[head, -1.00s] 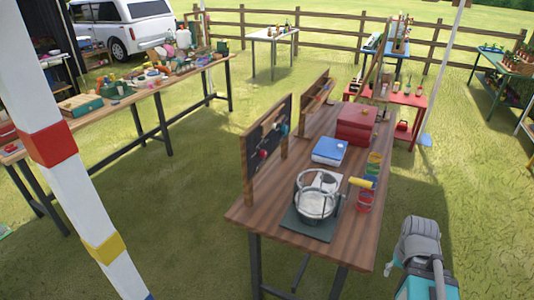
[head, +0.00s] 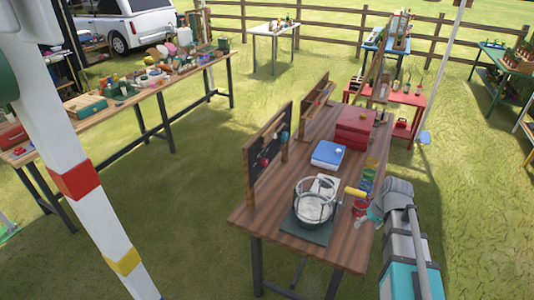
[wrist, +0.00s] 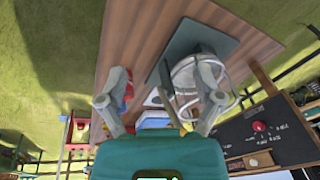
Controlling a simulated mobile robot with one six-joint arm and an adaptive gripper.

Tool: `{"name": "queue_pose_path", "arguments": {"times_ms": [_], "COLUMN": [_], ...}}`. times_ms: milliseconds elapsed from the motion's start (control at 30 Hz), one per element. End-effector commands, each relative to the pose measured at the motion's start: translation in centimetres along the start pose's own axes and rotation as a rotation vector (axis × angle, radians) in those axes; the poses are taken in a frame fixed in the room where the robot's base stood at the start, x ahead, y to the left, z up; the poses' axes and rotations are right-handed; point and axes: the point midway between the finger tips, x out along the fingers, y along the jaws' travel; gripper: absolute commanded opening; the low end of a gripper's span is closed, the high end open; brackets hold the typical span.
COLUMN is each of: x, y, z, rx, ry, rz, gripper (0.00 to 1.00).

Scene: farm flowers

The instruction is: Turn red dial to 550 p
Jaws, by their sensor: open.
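The red dial (head: 264,161) is a small round knob on the dark panel (head: 270,145) that stands along the left edge of the wooden table. In the wrist view the red dial (wrist: 259,126) is at the right on the black panel, beside white marks too small to read. My gripper (head: 366,218) is at the table's right edge, across the tabletop from the panel. In the wrist view my gripper (wrist: 160,98) has its fingers spread wide, with nothing between the tips. It is apart from the dial.
A wire-framed bowl (head: 313,203) on a dark mat stands between my gripper and the panel. A blue box (head: 328,154), a red box (head: 355,128), a yellow-handled roller (head: 355,192) and colored cups (head: 369,172) are on the table. A blue knob (head: 284,137) is also on the panel.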

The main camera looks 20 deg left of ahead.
Motion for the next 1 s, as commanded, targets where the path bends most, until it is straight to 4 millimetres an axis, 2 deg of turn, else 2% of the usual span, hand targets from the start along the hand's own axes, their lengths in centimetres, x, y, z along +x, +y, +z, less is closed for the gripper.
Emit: {"name": "queue_pose_path", "arguments": {"times_ms": [33, 67, 100, 367, 500, 600, 700, 800, 1000], "x": [-1.3, -1.6, -1.8, -1.3, -1.0, -0.7, -0.6, -0.6, -0.6], "y": [-1.0, -1.6, -2.7, -9.9, -14.8, -18.2, -21.0, -22.8, -24.0], "z": [-3.0, -4.4, -6.7, -17.4, -23.2, -26.7, -29.2, -30.7, -31.4], "rx": [-0.057, -0.097, -0.161, -0.516, -0.71, -0.835, -0.932, -0.993, -1.033], "ry": [0.018, 0.032, 0.054, 0.194, 0.288, 0.358, 0.416, 0.457, 0.484], "rz": [-0.025, -0.04, -0.067, -0.209, -0.28, -0.324, -0.354, -0.372, -0.383], "gripper": [0.84, 0.84, 0.84, 0.84, 0.84, 0.84, 0.84, 0.84, 0.84]}}
